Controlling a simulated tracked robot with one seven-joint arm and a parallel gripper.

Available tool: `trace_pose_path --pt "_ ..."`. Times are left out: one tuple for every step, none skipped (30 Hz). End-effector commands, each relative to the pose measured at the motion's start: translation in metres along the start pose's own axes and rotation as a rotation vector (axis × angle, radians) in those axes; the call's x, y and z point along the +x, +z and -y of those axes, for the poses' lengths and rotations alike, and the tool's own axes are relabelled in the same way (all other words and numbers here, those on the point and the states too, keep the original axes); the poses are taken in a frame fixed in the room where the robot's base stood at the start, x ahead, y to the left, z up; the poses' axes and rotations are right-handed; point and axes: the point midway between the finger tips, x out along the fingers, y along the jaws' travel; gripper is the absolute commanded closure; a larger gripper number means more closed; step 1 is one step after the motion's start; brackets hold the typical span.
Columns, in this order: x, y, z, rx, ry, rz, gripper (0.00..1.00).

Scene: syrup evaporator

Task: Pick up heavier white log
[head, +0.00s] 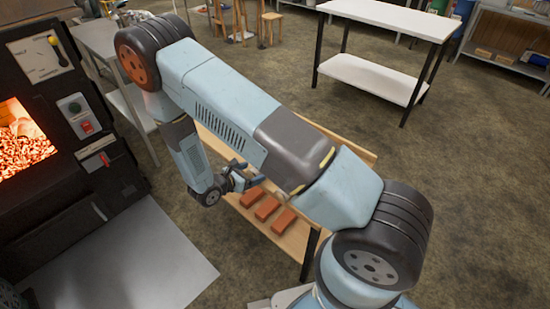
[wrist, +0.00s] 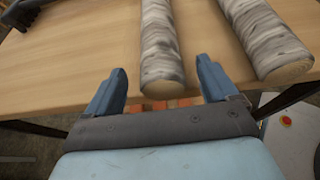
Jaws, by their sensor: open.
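Two logs with white, grey-streaked bark lie side by side on a wooden tabletop in the wrist view. The left log (wrist: 160,45) has its near cut end just between and ahead of my gripper's fingers. The right log (wrist: 262,38) lies outside the right finger, slanted, and looks similar or slightly thicker. Which one is heavier cannot be told by sight. My gripper (wrist: 161,72) is open and empty, one finger on each side of the left log's end, with gaps showing. In the head view my gripper (head: 240,180) is by the wooden table, and my arm hides the logs.
A stove with a glowing firebox (head: 22,140) stands at the left. A white-topped table (head: 390,18) stands behind. Open floor lies to the right.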

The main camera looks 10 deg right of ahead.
Motion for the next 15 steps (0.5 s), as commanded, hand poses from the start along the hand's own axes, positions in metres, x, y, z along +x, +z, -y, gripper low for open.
trace_pose_path --pt "0.006 0.0 0.001 0.0 -0.003 0.001 0.13" --pt "0.009 0.0 0.001 0.0 -0.004 0.001 0.13" --pt "0.014 0.0 0.002 0.0 -0.004 0.001 0.13" --pt "0.018 0.0 0.002 0.0 -0.003 0.001 0.13" --pt "0.023 0.0 0.002 0.0 -0.004 0.001 0.13" --pt "0.029 0.0 0.002 0.0 -0.004 0.001 0.13" --pt "0.033 0.0 0.002 0.0 -0.003 0.001 0.13" --pt "0.037 0.0 0.002 0.0 -0.003 0.001 0.13" --pt "0.041 0.0 0.002 0.0 -0.003 0.001 0.13" --pt "0.043 0.0 0.002 0.0 -0.002 0.001 0.13" --pt "0.045 0.0 0.002 0.0 -0.001 0.0 0.13" --pt "0.046 0.0 0.001 0.0 -0.001 0.0 0.13" --pt "0.046 0.0 0.001 0.0 0.0 0.0 0.13" --pt "0.046 0.0 0.001 0.0 0.0 0.0 0.13" --pt "0.046 0.0 0.001 0.001 0.0 0.0 0.13"
